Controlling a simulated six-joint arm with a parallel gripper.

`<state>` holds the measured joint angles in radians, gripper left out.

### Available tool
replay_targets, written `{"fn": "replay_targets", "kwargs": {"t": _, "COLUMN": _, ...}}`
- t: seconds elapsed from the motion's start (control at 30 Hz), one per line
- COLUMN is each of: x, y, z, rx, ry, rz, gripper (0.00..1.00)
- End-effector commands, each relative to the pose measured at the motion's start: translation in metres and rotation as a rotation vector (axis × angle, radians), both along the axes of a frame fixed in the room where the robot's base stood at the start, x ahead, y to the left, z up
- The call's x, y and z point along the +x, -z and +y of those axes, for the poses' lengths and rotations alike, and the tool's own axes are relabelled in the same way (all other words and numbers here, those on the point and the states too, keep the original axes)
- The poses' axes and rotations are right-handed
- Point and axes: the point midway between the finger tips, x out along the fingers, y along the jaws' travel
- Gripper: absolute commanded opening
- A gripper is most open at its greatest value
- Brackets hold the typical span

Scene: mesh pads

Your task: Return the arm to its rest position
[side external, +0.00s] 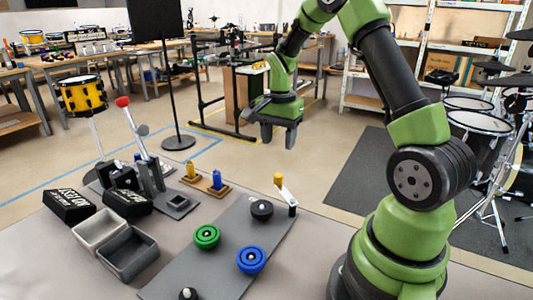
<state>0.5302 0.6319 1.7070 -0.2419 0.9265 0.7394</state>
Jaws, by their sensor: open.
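My gripper (278,134) hangs in the air above the far side of the table, fingers pointing down. Its two fingers are apart and nothing is between them. My green and dark arm reaches up from its base at the right and bends over at the top of the view. The gripper is well clear of the things on the table.
Two grey bins (128,253) and black boxes (69,206) stand at left. A drum pedal (143,150) and small bottles on a wooden base (204,184) stand behind.

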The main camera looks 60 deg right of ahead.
Motion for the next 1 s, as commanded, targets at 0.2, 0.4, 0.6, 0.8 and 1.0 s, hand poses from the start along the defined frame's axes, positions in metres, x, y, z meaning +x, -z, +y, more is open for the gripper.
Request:
{"fn": "replay_targets", "kwargs": {"t": 0.2, "x": -0.003, "y": -0.058, "z": 0.043, "rx": -0.035, "ry": -0.198, "rz": -0.117, "gripper": 0.5}}
{"fn": "replay_targets", "kwargs": {"t": 0.4, "x": -0.033, "y": -0.117, "z": 0.104, "rx": -0.082, "ry": -0.491, "rz": -0.276, "gripper": 0.5}}
{"fn": "replay_targets", "kwargs": {"t": 0.6, "x": -0.081, "y": -0.151, "z": 0.156, "rx": -0.135, "ry": -0.78, "rz": -0.441, "gripper": 0.5}}
{"fn": "replay_targets", "kwargs": {"t": 0.8, "x": -0.126, "y": -0.158, "z": 0.186, "rx": -0.185, "ry": -1.011, "rz": -0.579, "gripper": 0.5}}
{"fn": "replay_targets", "kwargs": {"t": 1.0, "x": -0.145, "y": -0.157, "z": 0.196, "rx": -0.209, "ry": -1.112, "rz": -0.643, "gripper": 0.5}}
